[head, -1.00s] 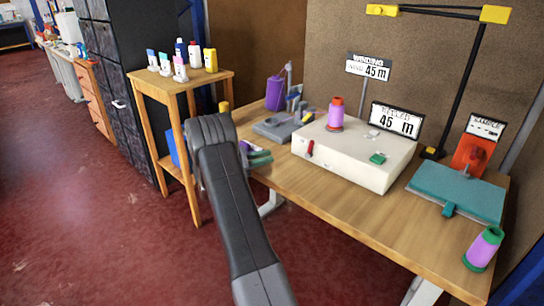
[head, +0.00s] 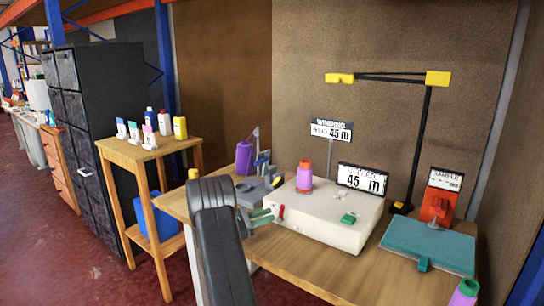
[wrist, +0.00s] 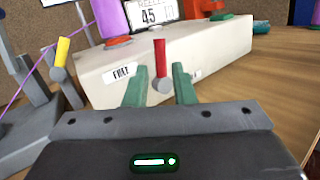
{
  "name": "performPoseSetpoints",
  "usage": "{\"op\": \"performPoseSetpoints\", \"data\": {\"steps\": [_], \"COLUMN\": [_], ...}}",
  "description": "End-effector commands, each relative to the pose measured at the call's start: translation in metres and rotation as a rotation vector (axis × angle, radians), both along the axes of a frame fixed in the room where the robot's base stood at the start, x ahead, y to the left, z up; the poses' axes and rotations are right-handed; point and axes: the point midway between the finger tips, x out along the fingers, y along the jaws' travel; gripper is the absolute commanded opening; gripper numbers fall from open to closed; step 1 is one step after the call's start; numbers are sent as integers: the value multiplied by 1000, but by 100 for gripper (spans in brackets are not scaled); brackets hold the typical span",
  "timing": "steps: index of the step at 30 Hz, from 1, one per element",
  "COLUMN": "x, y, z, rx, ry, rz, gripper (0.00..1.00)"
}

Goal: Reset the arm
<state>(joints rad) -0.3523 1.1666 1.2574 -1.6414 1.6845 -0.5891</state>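A red lever (head: 281,212) stands on the front of the white winder box (head: 335,226), on a round grey pivot. My gripper (head: 262,216) is at the box's front left. Its two green fingers (wrist: 159,85) are apart, and the lever's lower end shows between them. I cannot tell whether they touch it. A purple thread cone (head: 304,177) stands on the box. A display (head: 361,180) behind reads 45 m.
A grey stand with a purple spool (head: 244,157) is left of the box. A teal plate (head: 428,246) and a black post with yellow ends (head: 424,150) are at right. Another spool (head: 464,293) is at the front right. Bottles stand on a side table (head: 150,153).

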Motion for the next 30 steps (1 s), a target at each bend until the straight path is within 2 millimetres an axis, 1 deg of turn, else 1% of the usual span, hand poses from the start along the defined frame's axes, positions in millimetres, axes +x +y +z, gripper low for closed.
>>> {"op": "performPoseSetpoints", "data": {"steps": [1, 7, 11, 19, 22, 25, 29, 30], "x": [2, 9, 10, 10, 10, 8, 2, 0], "y": [-9, -28, -31, -31, -29, -22, -4, 3], "z": [1, 4, 5, 5, 4, 3, 1, -1], "rx": [0, 0, 0, 7, 6, 1, -1, -1], "ry": [-1, 0, 0, -5, -3, 0, 0, 0], "rz": [-4, -2, -1, 0, 0, 1, 3, 4], "gripper": [23, 23, 23, 23, 23, 23, 23, 23]}}
